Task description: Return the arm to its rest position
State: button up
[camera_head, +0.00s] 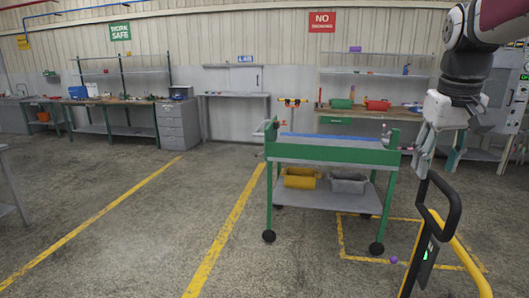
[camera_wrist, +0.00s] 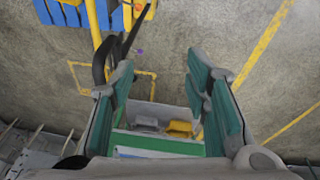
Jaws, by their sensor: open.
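My gripper (camera_head: 437,162) hangs from the arm at the right of the head view, pointing down. Its fingers are spread and nothing is between them. In the wrist view the teal-padded fingers of my gripper (camera_wrist: 160,80) stand well apart. The arm is bent and comes in from the top right corner. The gripper appears just right of the green cart (camera_head: 330,153) in the head view. Its height and distance from the cart are hard to judge. The cart's green edge (camera_wrist: 155,143) shows low between the fingers in the wrist view.
A black looped handle or hose (camera_head: 452,213) and a yellow bar (camera_head: 468,265) stand below the gripper. The cart's lower shelf carries a yellow bin (camera_head: 300,178) and a grey bin (camera_head: 348,184). Workbenches line the wall. The floor on the left is mostly clear.

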jog(key=s+a+f, duration=0.3)
jog(key=s+a, duration=0.2)
jog(key=s, duration=0.2)
jog(key=s+a+f+n+t+y, duration=0.1)
jog(key=s+a+f, duration=0.3)
jog(key=s+a, duration=0.2)
jog(key=s+a+f+t, duration=0.1)
jog(key=s+a+f, duration=0.2)
jog(key=s+a, duration=0.3)
jog(key=s, duration=0.3)
jog(key=shift+f+n, duration=0.3)
jog(key=shift+f, duration=0.05)
jog(key=shift+d, duration=0.1)
